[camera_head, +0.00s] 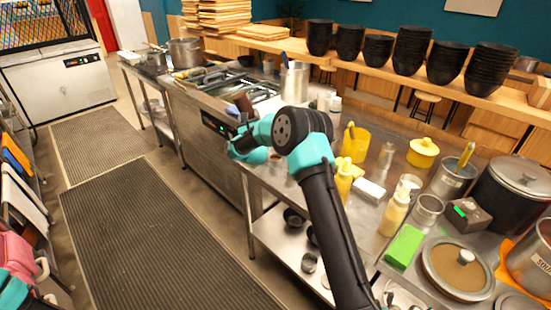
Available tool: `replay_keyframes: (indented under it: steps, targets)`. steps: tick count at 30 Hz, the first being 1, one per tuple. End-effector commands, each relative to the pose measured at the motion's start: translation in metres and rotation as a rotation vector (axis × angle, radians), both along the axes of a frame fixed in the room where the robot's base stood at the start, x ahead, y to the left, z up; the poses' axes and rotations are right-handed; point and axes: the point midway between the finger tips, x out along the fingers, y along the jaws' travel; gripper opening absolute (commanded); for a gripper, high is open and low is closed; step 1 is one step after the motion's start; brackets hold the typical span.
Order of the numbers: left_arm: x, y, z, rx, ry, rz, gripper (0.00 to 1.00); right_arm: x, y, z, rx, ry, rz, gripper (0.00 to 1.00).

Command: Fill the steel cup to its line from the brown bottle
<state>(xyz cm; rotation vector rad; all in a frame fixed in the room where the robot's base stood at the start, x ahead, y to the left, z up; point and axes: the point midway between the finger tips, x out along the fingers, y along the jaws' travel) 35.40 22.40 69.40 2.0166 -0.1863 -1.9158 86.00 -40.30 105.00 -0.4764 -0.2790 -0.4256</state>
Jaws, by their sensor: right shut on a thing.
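My right arm reaches up from the bottom middle and bends left at its teal and black joints. My right gripper (241,131) is at the counter's front edge, beside the fryer unit, partly hidden by my own wrist. It is shut on a dark brown thing (243,104), which looks like the brown bottle and leans a little. I cannot tell whether anything flows from it. A steel cup (428,208) stands on the counter at the right, well apart from the gripper. I cannot make out its line. A teal part of my left arm shows at the lower left; its jaws are not visible.
A large dark pot (515,190) stands at the right. Stacked black bowls (410,50) line the back shelf. The matted floor (150,235) is clear.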

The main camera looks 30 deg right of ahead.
Motion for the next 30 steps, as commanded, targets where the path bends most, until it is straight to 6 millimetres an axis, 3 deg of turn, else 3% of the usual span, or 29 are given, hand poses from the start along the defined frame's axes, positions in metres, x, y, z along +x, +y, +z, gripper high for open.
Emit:
replay_keyframes:
  steps: [17, 30]
  targets:
    - [0.0, 0.0, 0.0, 0.0, 0.0, 0.0, 0.43, 0.0, 0.0, 0.001, 0.0, -0.001, 0.0, 0.52]
    - [0.0, 0.0, 0.0, 0.0, 0.0, 0.0, 0.43, -0.033, -0.009, -0.01, -0.001, 0.001, 0.0, 0.52]
